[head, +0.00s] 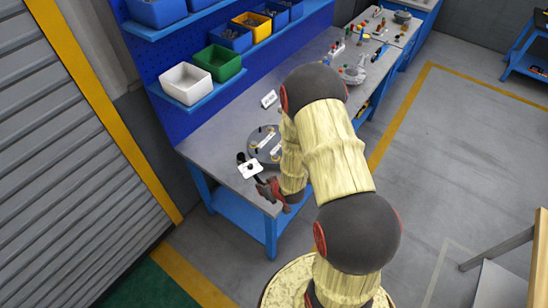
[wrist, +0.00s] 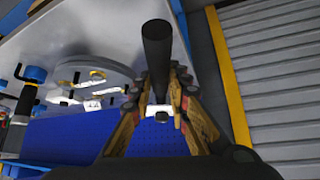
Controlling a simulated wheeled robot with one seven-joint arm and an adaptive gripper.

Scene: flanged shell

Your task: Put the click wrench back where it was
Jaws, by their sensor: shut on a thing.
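My gripper (head: 268,188) is low over the near left corner of the workbench in the head view. In the wrist view its two fingers (wrist: 165,95) close on a black bar with a round end (wrist: 157,50), which I take to be the click wrench. The bar stands out past the fingertips toward the camera, and much of the tool is hidden. In the head view a dark end (head: 241,158) and a white card (head: 250,168) show just beyond the gripper. I cannot tell whether the tool touches the bench.
A grey round flanged part (head: 257,150) with pale strips lies on the bench (head: 215,138) beside the gripper, partly behind my arm. A white sign (head: 269,99) stands behind it. Bins (head: 186,83) sit on the shelf above. A ribbed shutter (head: 70,170) is at left.

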